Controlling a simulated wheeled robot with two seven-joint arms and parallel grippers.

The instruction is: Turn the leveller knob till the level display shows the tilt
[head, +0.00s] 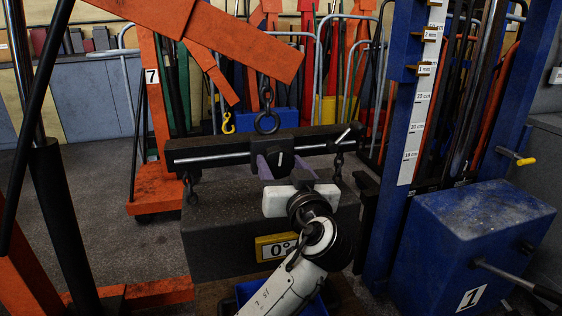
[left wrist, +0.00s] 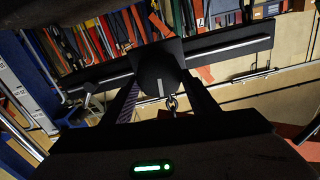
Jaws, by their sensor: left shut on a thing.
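The leveller is a dark horizontal beam (head: 210,155) hanging from a hook and ring. Its round black knob (head: 281,162) with a white mark is at mid-beam; in the left wrist view the knob (left wrist: 157,72) has its white mark near upright. My left gripper (head: 283,157) is shut on the knob, one finger on each side. A dark block (head: 215,235) hangs by chains under the beam. The yellow-framed level display (head: 277,247) on its front reads 0, with its right part partly hidden by my arm. My right gripper is not in view.
A blue lift with a scale (head: 426,95) and a blue box marked 1 (head: 485,235) stands close on the right. An orange crane post marked 7 (head: 155,110) stands on the left. Several tools line the back. Grey floor (head: 100,240) is open at left.

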